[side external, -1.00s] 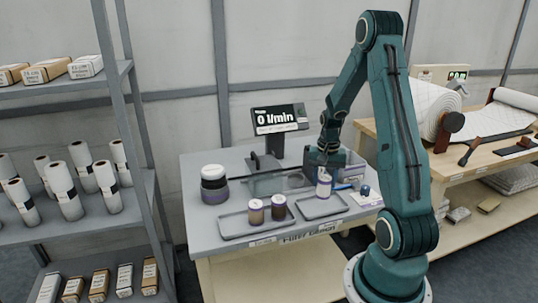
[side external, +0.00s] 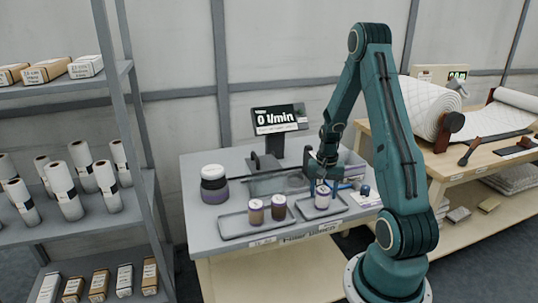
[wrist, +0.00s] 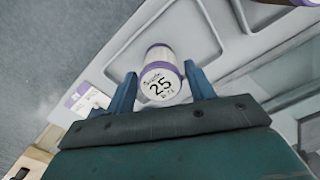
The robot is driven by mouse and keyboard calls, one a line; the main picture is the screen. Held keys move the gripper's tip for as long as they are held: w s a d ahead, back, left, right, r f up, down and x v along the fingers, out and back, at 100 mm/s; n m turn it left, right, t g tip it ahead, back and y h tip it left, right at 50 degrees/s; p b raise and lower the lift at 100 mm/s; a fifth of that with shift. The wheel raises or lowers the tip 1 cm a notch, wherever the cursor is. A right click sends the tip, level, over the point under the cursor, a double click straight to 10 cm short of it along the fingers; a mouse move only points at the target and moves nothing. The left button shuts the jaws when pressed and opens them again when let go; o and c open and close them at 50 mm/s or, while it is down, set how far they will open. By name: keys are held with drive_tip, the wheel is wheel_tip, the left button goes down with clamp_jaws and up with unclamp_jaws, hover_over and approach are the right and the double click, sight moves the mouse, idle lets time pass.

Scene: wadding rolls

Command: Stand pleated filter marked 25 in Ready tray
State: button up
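The pleated filter marked 25 (side external: 322,200) is white with purple bands and stands upright in the right-hand grey tray (side external: 342,207). My gripper (side external: 324,178) is right above the filter. In the wrist view its blue fingers (wrist: 160,78) stand on either side of the filter, with small gaps, so it looks open. Tray lettering on the table edge is too small to read, so I cannot tell which tray is Ready.
A dark-and-white canister (side external: 214,184) stands at the table's left. A display reading 0 l/min (side external: 279,119) stands behind. A small blue object (side external: 365,190) lies right of the right-hand tray.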

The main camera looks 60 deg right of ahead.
sight(323, 189)
drive_tip(key=shift+o, duration=0.6)
drive_tip(key=shift+r, duration=0.1)
wheel_tip(323, 189, up, 12)
idle(0.4)
drive_tip(key=shift+r, duration=0.1)
idle(0.4)
